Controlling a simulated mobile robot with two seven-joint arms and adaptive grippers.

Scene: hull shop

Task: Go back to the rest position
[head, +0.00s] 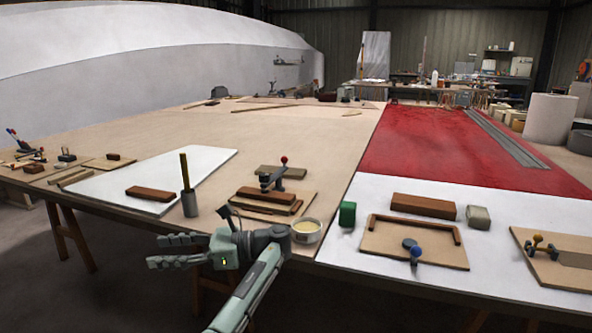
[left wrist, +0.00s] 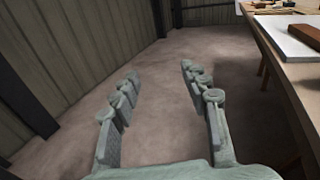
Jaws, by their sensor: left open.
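My left gripper (head: 158,251) is in front of the near edge of the wooden table (head: 250,125), its fingers pointing left in the head view. In the left wrist view its two fingers (left wrist: 159,72) are spread apart, with only bare floor showing between them. It is open and empty, clear of the table, which shows at the right of that view. My left forearm enters from the bottom of the head view. My right gripper is not in view.
Near the table's front edge, close to my left wrist, stand a white bowl (head: 306,230), a grey cup with a brown stick (head: 190,203) and a green block (head: 347,214). A wooden fixture with a red-knobbed clamp (head: 272,180) lies behind. Floor left of the gripper is free.

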